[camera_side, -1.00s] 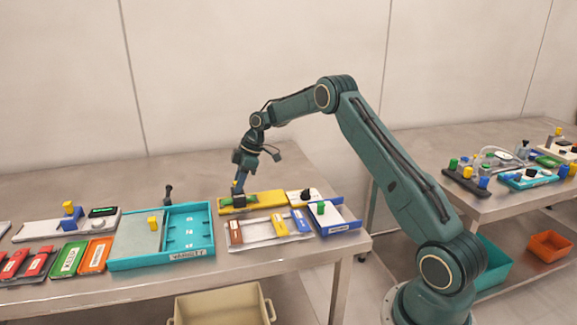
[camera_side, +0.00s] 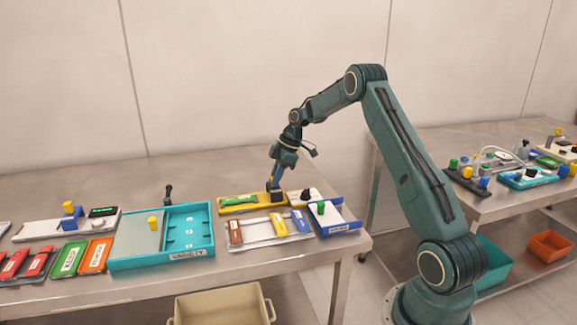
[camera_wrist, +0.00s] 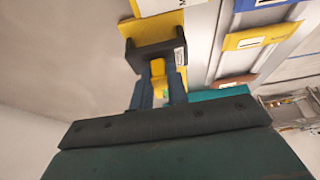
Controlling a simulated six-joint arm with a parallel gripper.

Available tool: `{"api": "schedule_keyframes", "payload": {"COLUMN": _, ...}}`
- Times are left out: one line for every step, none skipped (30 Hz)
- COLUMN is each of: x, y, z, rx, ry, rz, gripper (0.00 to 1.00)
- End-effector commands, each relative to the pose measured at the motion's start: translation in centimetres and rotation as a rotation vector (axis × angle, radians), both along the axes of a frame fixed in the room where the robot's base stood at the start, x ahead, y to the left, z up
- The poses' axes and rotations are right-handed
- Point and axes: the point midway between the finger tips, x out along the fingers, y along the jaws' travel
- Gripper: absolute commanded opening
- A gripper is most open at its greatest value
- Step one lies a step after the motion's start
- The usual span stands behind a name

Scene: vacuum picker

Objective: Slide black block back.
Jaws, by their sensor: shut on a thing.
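The black block (camera_side: 277,194) sits near the right end of a long yellow base (camera_side: 232,209) in the side view. In the wrist view the black block (camera_wrist: 150,52) lies across the yellow base (camera_wrist: 127,28), with a small label at its right end and a yellow knob (camera_wrist: 158,68) on it. My gripper (camera_side: 275,182) reaches down onto the block, and its two blue fingers (camera_wrist: 159,82) are shut on the yellow knob. A green strip (camera_side: 240,199) shows on the left part of the yellow base.
A white plate with a black knob (camera_side: 306,195) stands right beside the yellow base's right end. A blue tray (camera_side: 337,229) and a plate with coloured sliders (camera_side: 262,242) lie in front. A teal tray (camera_side: 160,263) stands at left. The bench behind the base is clear.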

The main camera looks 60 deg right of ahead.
Motion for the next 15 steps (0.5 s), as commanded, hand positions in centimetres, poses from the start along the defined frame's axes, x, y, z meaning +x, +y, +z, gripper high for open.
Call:
{"api": "schedule_keyframes", "payload": {"x": -0.43, "y": -0.53, "z": 0.11, "rx": -0.001, "ry": -0.003, "rz": -0.003, "gripper": 0.00}}
{"api": "schedule_keyframes", "payload": {"x": -0.62, "y": -0.70, "z": 0.11, "rx": -0.001, "ry": -0.003, "rz": -0.003, "gripper": 0.00}}
{"api": "schedule_keyframes", "payload": {"x": -0.78, "y": -0.87, "z": 0.12, "rx": -0.002, "ry": -0.003, "rz": -0.002, "gripper": 0.00}}
{"api": "schedule_keyframes", "payload": {"x": -0.86, "y": -0.95, "z": 0.12, "rx": -0.002, "ry": -0.003, "rz": -0.002, "gripper": 0.00}}
{"api": "schedule_keyframes", "payload": {"x": -0.93, "y": -1.00, "z": 0.12, "rx": -0.002, "ry": -0.002, "rz": -0.002, "gripper": 0.00}}
{"api": "schedule_keyframes", "payload": {"x": -0.96, "y": -1.03, "z": 0.12, "rx": -0.002, "ry": -0.002, "rz": -0.002, "gripper": 0.00}}
{"api": "schedule_keyframes", "payload": {"x": -0.98, "y": -1.05, "z": 0.12, "rx": -0.002, "ry": -0.002, "rz": -0.002, "gripper": 0.00}}
{"api": "schedule_keyframes", "payload": {"x": -0.98, "y": -1.06, "z": 0.12, "rx": -0.003, "ry": -0.002, "rz": -0.002, "gripper": 0.00}}
{"api": "schedule_keyframes", "payload": {"x": -1.00, "y": -1.09, "z": 0.12, "rx": -0.002, "ry": -0.001, "rz": -0.003, "gripper": 0.00}}
{"api": "schedule_keyframes", "payload": {"x": -1.03, "y": -1.11, "z": 0.12, "rx": -0.002, "ry": -0.001, "rz": -0.003, "gripper": 0.00}}
{"api": "schedule_keyframes", "payload": {"x": -1.04, "y": -1.13, "z": 0.12, "rx": -0.003, "ry": 0.000, "rz": -0.004, "gripper": 0.00}}
{"api": "schedule_keyframes", "payload": {"x": -1.06, "y": -1.15, "z": 0.12, "rx": -0.003, "ry": 0.000, "rz": -0.004, "gripper": 0.00}}
{"api": "schedule_keyframes", "payload": {"x": -1.07, "y": -1.17, "z": 0.12, "rx": -0.003, "ry": 0.001, "rz": -0.005, "gripper": 0.20}}
{"api": "schedule_keyframes", "payload": {"x": -1.08, "y": -1.18, "z": 0.13, "rx": -0.003, "ry": 0.000, "rz": -0.005, "gripper": 0.26}}
{"api": "schedule_keyframes", "payload": {"x": -1.06, "y": -1.16, "z": 0.12, "rx": -0.002, "ry": 0.001, "rz": -0.005, "gripper": 0.34}}
